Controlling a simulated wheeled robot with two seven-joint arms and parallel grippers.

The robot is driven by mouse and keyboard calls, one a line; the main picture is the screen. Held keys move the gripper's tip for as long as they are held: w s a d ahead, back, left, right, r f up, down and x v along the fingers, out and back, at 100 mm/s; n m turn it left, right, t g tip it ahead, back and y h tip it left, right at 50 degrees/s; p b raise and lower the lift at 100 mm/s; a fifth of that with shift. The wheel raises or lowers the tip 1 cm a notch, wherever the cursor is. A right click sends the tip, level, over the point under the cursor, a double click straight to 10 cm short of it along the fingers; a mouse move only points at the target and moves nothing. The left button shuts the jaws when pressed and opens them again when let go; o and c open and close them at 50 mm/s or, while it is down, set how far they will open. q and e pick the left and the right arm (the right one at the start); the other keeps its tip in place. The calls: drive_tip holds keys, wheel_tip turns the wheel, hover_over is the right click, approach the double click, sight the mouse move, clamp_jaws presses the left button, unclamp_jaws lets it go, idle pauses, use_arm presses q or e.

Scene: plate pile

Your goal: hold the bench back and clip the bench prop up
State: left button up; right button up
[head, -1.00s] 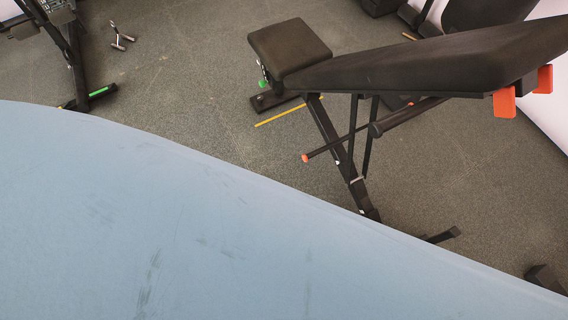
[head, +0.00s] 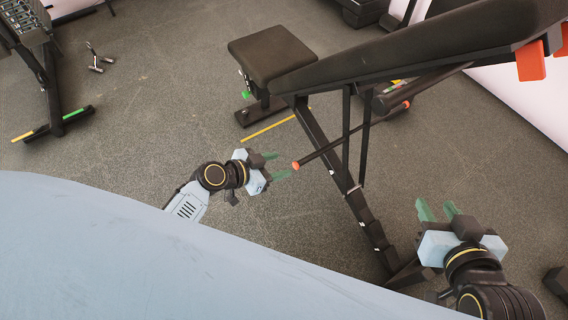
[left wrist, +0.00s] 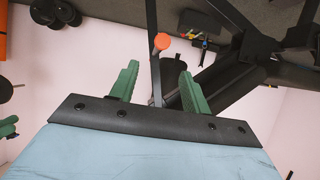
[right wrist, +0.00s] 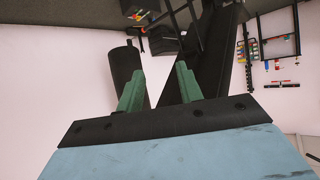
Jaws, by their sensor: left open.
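The black bench has a small seat pad (head: 272,54) and a long sloping back (head: 420,48). Under the back, a slanted notched strut (head: 345,180) reaches down to the floor foot, with a thin prop leg (head: 346,125) beside it. A thin bar with orange tips (head: 330,146) crosses the strut. My left gripper (head: 276,165) is open, its green fingers just left of the bar's near orange tip. That tip (left wrist: 161,41) shows beyond and between the fingers in the left wrist view. My right gripper (head: 438,209) is open and empty, below the back and right of the strut.
A yellow strip (head: 268,130) lies on the grey floor left of the bench. Another black frame (head: 52,85) stands at the far left. A small black block (head: 556,281) is at the lower right. Floor between the left frame and the bench is mostly clear.

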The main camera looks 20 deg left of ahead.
use_arm(q)
drive_tip(key=b+x, duration=0.1)
drive_tip(key=x, duration=0.3)
drive_tip(key=shift+w+d+f+b, duration=0.1)
drive_tip(key=shift+w+f+b, duration=0.05)
drive_tip(key=shift+b, duration=0.2)
drive_tip(key=shift+w+d+f, duration=0.15)
drive_tip(key=shift+w+d, duration=0.1)
use_arm(e)
wheel_tip(320, 180, up, 8)
drive_tip(key=w+a+t+y, duration=0.2)
drive_tip(key=t, duration=0.3)
drive_tip(key=shift+w+a+f, duration=0.15)
drive_tip(key=shift+w+f, duration=0.05)
drive_tip(key=shift+w, duration=0.15)
drive_tip(key=shift+o, duration=0.8)
